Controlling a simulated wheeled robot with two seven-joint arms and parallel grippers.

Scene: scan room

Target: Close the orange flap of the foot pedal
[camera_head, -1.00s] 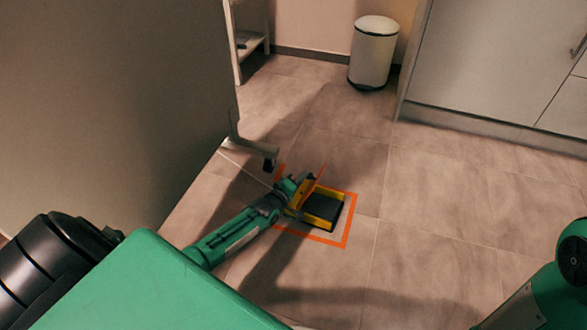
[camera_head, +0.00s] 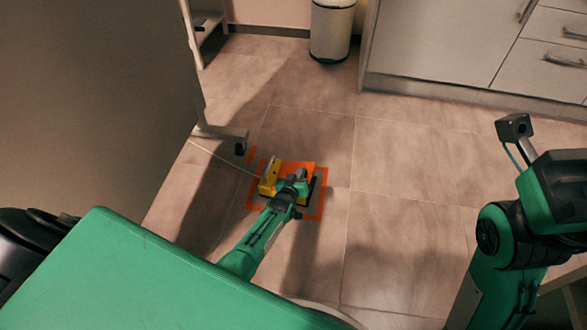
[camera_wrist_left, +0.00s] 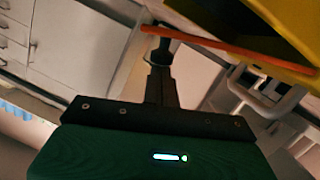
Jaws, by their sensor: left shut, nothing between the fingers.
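The foot pedal has a yellow housing (camera_head: 268,178) and stands on the floor inside an orange outline; the yellow also fills the top right of the left wrist view (camera_wrist_left: 270,25). Its orange flap (camera_head: 298,166) shows as a broad face over the pedal in the head view. In the left wrist view the flap (camera_wrist_left: 225,48) is a thin edge-on strip beside the yellow. Whether it lies fully flat is unclear. My left gripper (camera_head: 299,177) is shut and empty at the flap; its fingertips (camera_wrist_left: 165,45) reach the strip, contact uncertain.
A grey panel on a wheeled foot (camera_head: 225,132) stands left of the pedal, with a thin cable (camera_head: 215,157) on the floor. A white bin (camera_head: 331,30) and cabinets (camera_head: 440,45) stand behind. Floor right of the pedal is clear.

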